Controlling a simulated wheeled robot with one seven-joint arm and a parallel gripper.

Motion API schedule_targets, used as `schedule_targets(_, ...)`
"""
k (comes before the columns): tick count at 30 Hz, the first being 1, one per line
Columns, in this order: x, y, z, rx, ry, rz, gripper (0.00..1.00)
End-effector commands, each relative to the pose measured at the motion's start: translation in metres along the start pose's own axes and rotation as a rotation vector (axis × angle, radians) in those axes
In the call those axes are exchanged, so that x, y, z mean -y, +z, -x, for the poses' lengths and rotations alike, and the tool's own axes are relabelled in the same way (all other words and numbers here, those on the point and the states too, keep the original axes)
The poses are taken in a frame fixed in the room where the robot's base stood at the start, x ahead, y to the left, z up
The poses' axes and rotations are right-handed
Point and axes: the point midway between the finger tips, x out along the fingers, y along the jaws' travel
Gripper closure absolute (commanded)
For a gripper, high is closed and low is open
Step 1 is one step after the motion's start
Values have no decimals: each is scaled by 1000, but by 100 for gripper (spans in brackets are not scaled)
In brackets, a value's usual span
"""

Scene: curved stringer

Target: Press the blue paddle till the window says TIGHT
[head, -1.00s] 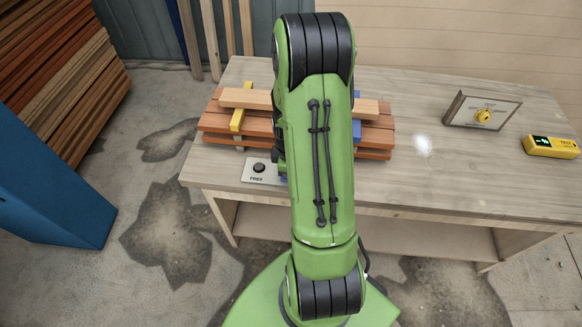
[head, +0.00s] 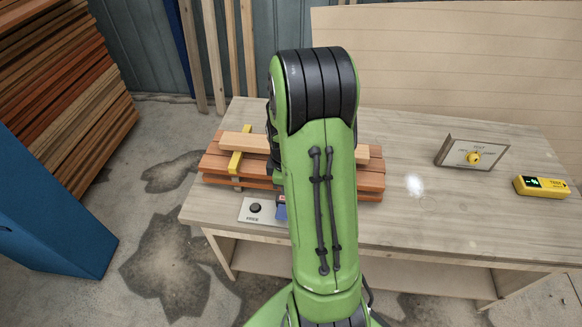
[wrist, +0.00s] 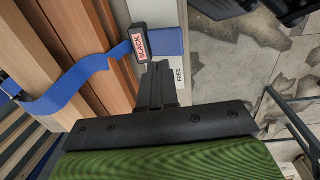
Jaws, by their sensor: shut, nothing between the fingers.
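In the wrist view the blue paddle (wrist: 168,41) sits beside a dark-framed window (wrist: 140,44) that reads SLACK in red. My gripper (wrist: 158,66) is shut and empty, with its fingertips close to the paddle and window; I cannot tell whether they touch. A blue strap (wrist: 75,88) runs from the window across the boards. In the head view part of the blue paddle (head: 281,207) shows left of my arm, which hides my gripper and the blue strap.
A plate with a black button (head: 255,208) lies left of the paddle. A dial box (head: 473,154) and a yellow meter (head: 541,186) stand on the bench's right. The bench between is clear.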

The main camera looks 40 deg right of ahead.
Motion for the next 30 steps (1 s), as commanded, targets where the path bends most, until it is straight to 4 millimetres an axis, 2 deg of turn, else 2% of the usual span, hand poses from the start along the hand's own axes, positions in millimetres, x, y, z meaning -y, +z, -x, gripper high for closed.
schedule_targets(1, -4, -1, 13, -3, 5, 2, 100)
schedule_targets(3, -9, -1, 27, -3, 5, 2, 100)
schedule_targets(9, -14, -1, 47, -1, 1, 1, 100)
schedule_targets(30, -15, 0, 48, -1, 0, 1, 100)
